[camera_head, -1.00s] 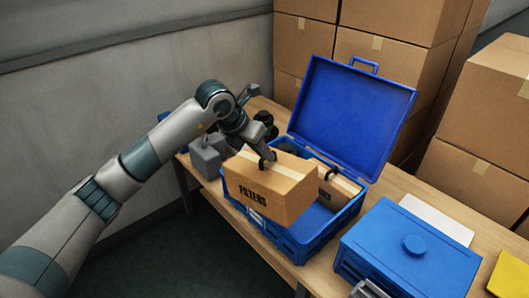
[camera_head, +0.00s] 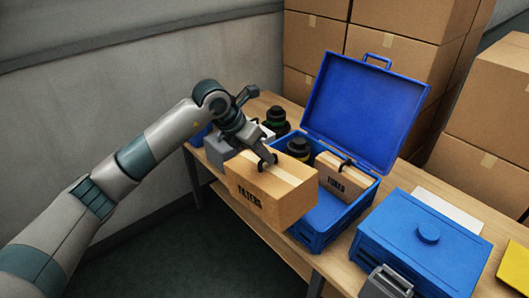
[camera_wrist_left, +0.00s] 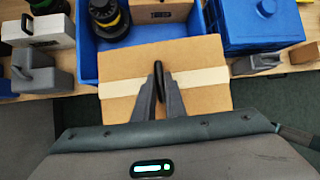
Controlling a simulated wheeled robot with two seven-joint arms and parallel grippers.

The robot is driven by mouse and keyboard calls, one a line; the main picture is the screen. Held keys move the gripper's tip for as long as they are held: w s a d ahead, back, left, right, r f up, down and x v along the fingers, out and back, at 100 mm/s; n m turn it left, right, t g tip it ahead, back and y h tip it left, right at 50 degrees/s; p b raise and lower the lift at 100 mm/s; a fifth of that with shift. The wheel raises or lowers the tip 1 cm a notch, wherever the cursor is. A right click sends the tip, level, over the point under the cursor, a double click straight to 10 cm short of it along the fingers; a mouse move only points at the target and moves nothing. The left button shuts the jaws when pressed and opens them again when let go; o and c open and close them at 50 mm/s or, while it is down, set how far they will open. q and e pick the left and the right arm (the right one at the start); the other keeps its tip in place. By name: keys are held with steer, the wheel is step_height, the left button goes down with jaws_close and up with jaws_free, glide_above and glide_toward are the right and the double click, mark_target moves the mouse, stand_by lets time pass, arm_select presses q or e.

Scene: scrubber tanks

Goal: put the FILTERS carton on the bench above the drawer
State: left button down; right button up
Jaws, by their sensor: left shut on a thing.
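The FILTERS carton (camera_head: 272,195) is a brown box with a pale tape strip and dark lettering on its front. My left gripper (camera_head: 268,163) is shut on a dark handle on its top, and the carton is held up in front of the open blue case (camera_head: 318,235), overlapping its left part in the head view. In the left wrist view the carton (camera_wrist_left: 120,70) is below the gripper (camera_wrist_left: 158,85), in front of the case. The wooden bench (camera_head: 337,268) runs beneath. I cannot make out a drawer. My right gripper is not in view.
Inside the case are another carton (camera_head: 345,178) and a black-and-yellow item (camera_head: 299,149). Its blue lid (camera_head: 365,110) stands raised. Grey items (camera_head: 216,150) lie left, a closed blue box (camera_head: 425,240) right, with a grey handled piece (camera_head: 388,283) before it. Stacked cartons (camera_head: 395,58) stand behind.

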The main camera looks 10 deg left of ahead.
arm_select(q)
steer(key=s+m, duration=0.1)
steer(key=s+a+m+g, duration=0.1)
steer(key=s+m, duration=0.1)
steer(key=shift+a+g+h, duration=0.1)
steer(key=shift+g+h, duration=0.2)
steer(key=shift+h, duration=0.1)
steer(key=s+a+f+m+g+y, duration=0.1)
steer(key=s+a+m+g+y, duration=0.2)
steer(key=s+m, duration=0.8)
steer(key=s+a+f+m+g+y, duration=0.2)
steer(key=s+m, duration=0.8)
steer(key=m, duration=0.5)
steer(key=a+g+y, duration=0.1)
steer(key=g+y, duration=0.1)
steer(key=g, duration=0.1)
steer(key=shift+s+a+f+m+g+y, duration=0.2)
steer(key=shift+s+m+g+y, duration=0.1)
steer(key=shift+s+y, duration=0.1)
steer(key=shift+f, duration=0.2)
steer(key=shift+d, duration=0.1)
